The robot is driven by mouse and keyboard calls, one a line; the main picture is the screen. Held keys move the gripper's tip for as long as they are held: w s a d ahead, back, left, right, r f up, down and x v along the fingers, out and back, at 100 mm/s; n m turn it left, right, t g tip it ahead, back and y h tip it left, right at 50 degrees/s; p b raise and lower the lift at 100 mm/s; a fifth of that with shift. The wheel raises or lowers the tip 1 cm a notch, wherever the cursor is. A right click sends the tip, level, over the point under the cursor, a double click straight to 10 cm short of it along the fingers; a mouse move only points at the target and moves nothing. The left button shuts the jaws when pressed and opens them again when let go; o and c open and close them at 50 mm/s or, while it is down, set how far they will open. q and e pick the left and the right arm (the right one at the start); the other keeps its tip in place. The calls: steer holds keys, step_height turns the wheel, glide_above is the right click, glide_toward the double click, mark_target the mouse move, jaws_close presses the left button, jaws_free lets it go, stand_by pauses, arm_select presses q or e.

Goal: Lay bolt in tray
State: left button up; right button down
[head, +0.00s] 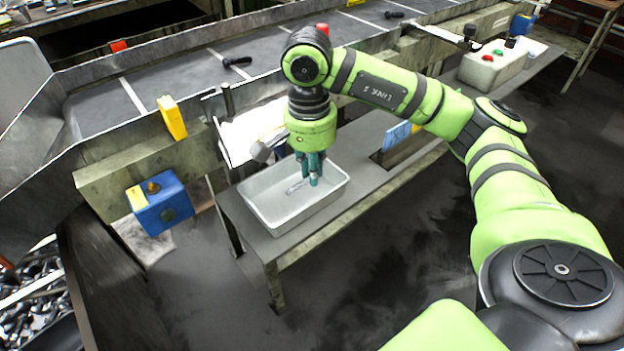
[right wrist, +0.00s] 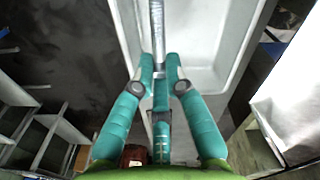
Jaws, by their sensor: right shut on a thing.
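The white tray (head: 270,222) sits on the dark bench. My right gripper (head: 310,182) points down over the inside of the tray, near its right part. In the right wrist view my right gripper (right wrist: 160,75) has its teal fingers shut on a grey metal bolt (right wrist: 157,30). The bolt's shank sticks out beyond the fingertips, over the tray floor (right wrist: 195,35). The bolt's shank (head: 296,187) also shows inside the tray in the head view. The gripped end is hidden between the fingers. I cannot tell whether the bolt touches the floor. My left gripper is out of view.
Dark bolts lie on the conveyor (head: 170,85) behind the bench, one bolt (head: 237,62) at its middle. A control box (head: 493,66) with coloured buttons stands at the bench's far right. A blue box (head: 160,203) is left of the tray.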

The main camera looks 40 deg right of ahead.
mark_target(313, 199)
step_height(313, 199, down, 4)
steer(key=shift+d+p, duration=0.1)
steer(key=shift+p, duration=0.35)
steer(key=shift+f+b, duration=0.65)
steer(key=shift+b, duration=0.15)
steer(key=c, duration=1.6)
jaws_free()
steer(key=shift+o, duration=0.2)
